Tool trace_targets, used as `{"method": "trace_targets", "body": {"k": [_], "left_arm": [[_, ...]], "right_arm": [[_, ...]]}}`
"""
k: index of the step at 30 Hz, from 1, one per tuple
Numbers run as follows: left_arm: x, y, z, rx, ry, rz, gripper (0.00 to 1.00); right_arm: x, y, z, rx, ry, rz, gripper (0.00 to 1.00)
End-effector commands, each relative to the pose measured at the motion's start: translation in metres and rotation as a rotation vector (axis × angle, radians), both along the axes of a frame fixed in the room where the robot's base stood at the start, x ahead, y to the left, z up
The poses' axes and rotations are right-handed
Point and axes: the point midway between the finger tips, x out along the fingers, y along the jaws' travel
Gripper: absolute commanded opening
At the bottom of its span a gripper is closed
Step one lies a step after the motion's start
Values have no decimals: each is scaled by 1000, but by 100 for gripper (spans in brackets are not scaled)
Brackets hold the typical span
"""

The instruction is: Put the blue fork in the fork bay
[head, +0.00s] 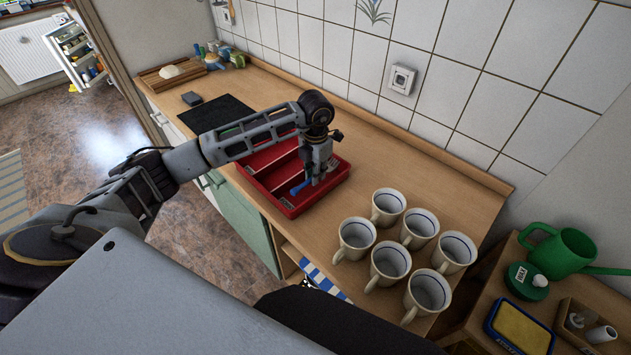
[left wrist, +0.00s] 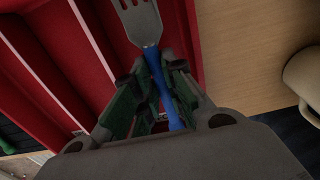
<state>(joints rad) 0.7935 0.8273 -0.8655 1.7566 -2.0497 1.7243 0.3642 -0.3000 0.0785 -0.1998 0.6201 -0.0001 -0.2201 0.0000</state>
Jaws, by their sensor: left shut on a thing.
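The blue fork has a blue handle (head: 299,188) and a grey head; in the left wrist view its handle (left wrist: 154,66) runs between the fingers and its tines point to the top edge. My left gripper (head: 316,179) is shut on the handle, pointing down over the near right part of the red cutlery tray (head: 262,193). The tray has several long bays split by dividers and also shows in the left wrist view (left wrist: 55,50). I cannot tell whether the fork touches the tray floor or which bay is the fork bay. My right gripper is not in view.
Several white cups (head: 388,262) stand on the counter right of the tray. A black hob (head: 214,113) lies left of it. The tiled wall runs behind. A green watering can (head: 566,255) and a yellow sponge (head: 517,325) are at the lower right.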

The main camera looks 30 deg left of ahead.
Motion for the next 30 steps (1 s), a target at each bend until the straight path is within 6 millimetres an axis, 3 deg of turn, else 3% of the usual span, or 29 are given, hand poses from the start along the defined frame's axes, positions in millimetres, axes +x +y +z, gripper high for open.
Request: {"method": "trace_targets", "body": {"k": [13,28,29,30], "left_arm": [[0,0,-35,0,1,0,0],[0,0,-41,1,0,0,0],[0,0,-41,0,1,0,15],[0,0,-40,0,1,0,20]], "right_arm": [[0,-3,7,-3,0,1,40],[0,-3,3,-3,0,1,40],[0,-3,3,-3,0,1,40],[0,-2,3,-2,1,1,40]]}}
